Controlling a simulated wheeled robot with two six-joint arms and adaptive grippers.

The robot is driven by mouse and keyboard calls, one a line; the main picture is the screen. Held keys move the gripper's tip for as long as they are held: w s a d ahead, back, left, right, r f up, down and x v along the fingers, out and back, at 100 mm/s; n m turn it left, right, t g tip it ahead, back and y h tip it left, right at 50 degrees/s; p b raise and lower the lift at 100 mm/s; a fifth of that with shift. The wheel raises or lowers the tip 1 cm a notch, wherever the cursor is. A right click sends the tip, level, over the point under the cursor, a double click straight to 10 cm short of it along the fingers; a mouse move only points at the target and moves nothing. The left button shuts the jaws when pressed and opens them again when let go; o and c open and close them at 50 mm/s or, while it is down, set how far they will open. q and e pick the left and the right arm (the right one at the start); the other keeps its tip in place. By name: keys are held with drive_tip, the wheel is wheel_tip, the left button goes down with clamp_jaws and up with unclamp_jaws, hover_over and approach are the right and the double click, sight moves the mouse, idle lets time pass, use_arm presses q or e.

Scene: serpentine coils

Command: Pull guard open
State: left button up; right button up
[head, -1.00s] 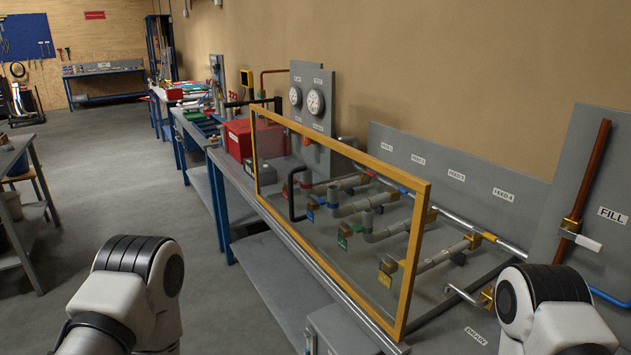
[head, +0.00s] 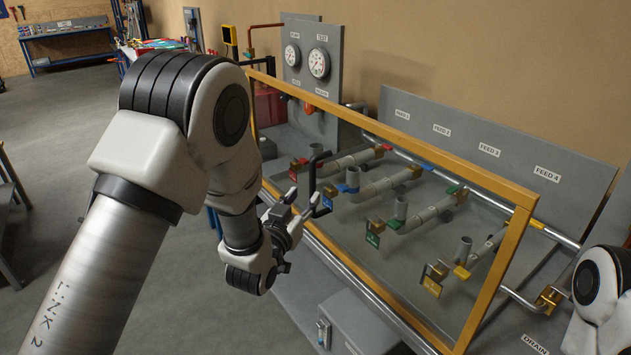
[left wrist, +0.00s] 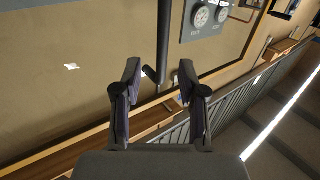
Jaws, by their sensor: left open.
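The guard (head: 498,275) is a clear panel in a yellow frame, standing in front of the pipe coils and appearing closed. Its black bar handle (head: 312,176) is on the left part of the panel. My left gripper (head: 302,199) is open at the handle, with its fingers close to the bar. In the left wrist view the dark handle bar (left wrist: 164,40) runs down between the two spread fingers (left wrist: 160,75); whether either finger touches it I cannot tell. My right gripper is out of view; only part of my right arm shows at the lower right.
Behind the guard are grey pipes with coloured valve tags (head: 376,227) and a panel with two gauges (head: 319,63). A grey box (head: 345,325) sits below the guard's front. Open floor (head: 60,190) lies to the left.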

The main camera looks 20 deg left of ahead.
sight(310, 186)
use_arm(q)
drive_tip(key=w, duration=0.2)
drive_tip(key=w+p, duration=0.1)
drive_tip(key=w, duration=0.2)
drive_tip(key=w+p, duration=0.1)
drive_tip(key=w, duration=0.1)
drive_tip(key=shift+w+f, duration=0.2)
drive_tip(key=shift+f, duration=0.05)
drive_tip(key=shift+s+d+r, duration=0.1)
drive_tip(key=shift+s+d, duration=0.05)
drive_tip(key=shift+s, duration=0.05)
drive_tip(key=shift+c, duration=0.6)
drive_tip(key=c, duration=0.6)
clamp_jaws()
drive_tip(key=shift+w+a, duration=0.15)
drive_tip(key=shift+a, duration=0.05)
